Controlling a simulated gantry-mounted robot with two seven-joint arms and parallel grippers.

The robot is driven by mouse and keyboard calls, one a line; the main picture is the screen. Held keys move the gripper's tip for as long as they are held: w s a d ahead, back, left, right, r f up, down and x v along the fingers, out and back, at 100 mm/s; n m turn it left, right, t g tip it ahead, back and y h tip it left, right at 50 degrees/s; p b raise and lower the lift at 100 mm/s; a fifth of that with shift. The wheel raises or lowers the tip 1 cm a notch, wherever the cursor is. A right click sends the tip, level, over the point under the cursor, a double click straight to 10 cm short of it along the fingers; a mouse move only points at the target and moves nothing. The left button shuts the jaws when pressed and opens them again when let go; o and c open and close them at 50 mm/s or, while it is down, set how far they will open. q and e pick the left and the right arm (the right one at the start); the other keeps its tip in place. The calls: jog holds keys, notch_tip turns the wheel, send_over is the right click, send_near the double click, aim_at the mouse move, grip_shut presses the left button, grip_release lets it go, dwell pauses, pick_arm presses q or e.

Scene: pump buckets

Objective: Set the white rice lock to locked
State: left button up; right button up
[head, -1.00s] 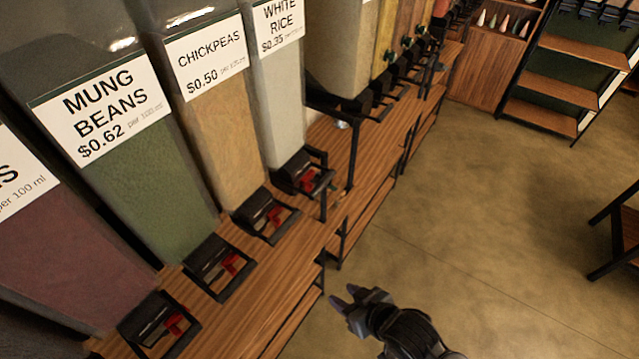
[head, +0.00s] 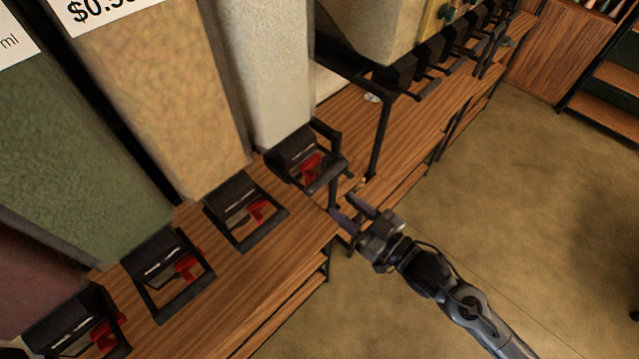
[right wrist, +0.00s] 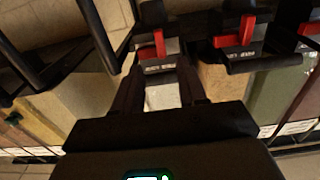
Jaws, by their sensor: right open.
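The white rice bin (head: 270,75) stands at the upper middle of the head view, with a black dispenser (head: 292,152) at its foot. Its red lock lever (head: 311,165) sits inside the black handle frame. My right gripper (head: 346,208) is open and empty, just to the lower right of this dispenser and apart from it. In the right wrist view the fingers (right wrist: 160,95) point at a red lever (right wrist: 159,44), with the pale bin between them. The lock's written marking is too small to read. My left gripper is not in view.
The chickpeas bin (head: 160,90) has a similar dispenser with a red lever (head: 257,209) to the left. More such dispensers stand at the lower left. A black frame post (head: 382,135) rises right of the white rice dispenser. The floor (head: 480,190) at right is clear.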

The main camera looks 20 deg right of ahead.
jog(key=p+x, duration=0.1)
jog(key=x, duration=0.7)
jog(key=shift+w+p, duration=0.3)
jog(key=shift+w, duration=0.05)
jog(key=shift+a, duration=0.15)
grip_shut()
